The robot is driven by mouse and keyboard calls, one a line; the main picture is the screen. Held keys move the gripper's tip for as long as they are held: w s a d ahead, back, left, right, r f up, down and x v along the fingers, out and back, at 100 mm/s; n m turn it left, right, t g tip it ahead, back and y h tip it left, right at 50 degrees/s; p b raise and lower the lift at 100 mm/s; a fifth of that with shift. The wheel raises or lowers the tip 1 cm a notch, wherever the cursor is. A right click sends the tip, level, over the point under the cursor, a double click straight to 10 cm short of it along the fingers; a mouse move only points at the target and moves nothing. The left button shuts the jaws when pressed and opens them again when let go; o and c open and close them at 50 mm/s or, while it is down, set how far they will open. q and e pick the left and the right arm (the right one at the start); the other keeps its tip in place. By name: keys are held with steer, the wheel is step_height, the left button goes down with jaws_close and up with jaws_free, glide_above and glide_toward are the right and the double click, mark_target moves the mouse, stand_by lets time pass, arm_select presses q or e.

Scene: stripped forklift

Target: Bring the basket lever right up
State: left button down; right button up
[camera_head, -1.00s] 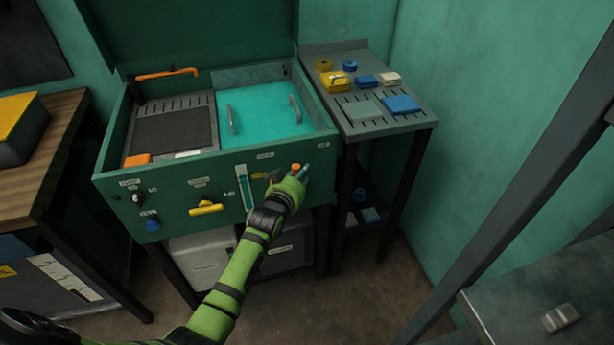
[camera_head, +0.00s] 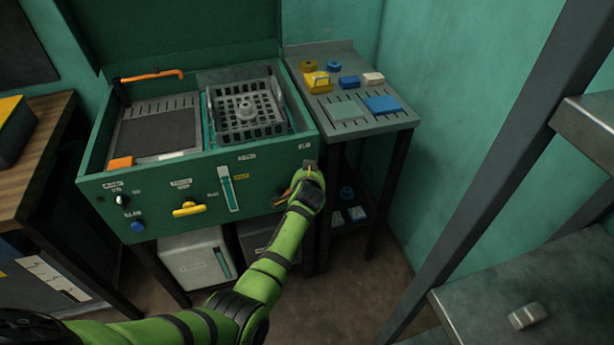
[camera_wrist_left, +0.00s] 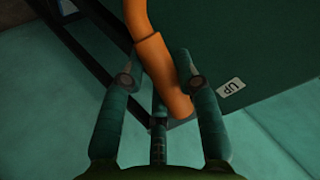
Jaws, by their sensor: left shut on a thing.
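The orange basket lever (camera_wrist_left: 150,45) runs down between my left fingers in the left wrist view, and its end reaches past the fingertips. My left gripper (camera_wrist_left: 155,80) is shut on it. In the head view my left gripper (camera_head: 311,168) is at the right end of the washer's green front panel, just below a small label, and mostly hides the lever. A white label reading UP (camera_wrist_left: 231,87) is close beside the lever in the wrist view. The grey mesh basket (camera_head: 246,112) stands raised in the right half of the green washer (camera_head: 160,205). My right gripper is not in view.
A yellow handle (camera_head: 188,209) and a blue knob (camera_head: 138,226) stick out of the front panel. A grey slotted side table (camera_head: 352,127) with small blue and yellow parts stands right of the washer. A dark post (camera_head: 470,180) rises farther right.

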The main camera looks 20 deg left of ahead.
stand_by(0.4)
arm_select(q)
steer(key=c, duration=1.1)
jaws_free()
steer(key=shift+o, duration=1.2)
steer(key=shift+w+d+f, duration=0.1)
step_height(320, 180, up, 10)
steer(key=shift+r, duration=0.1)
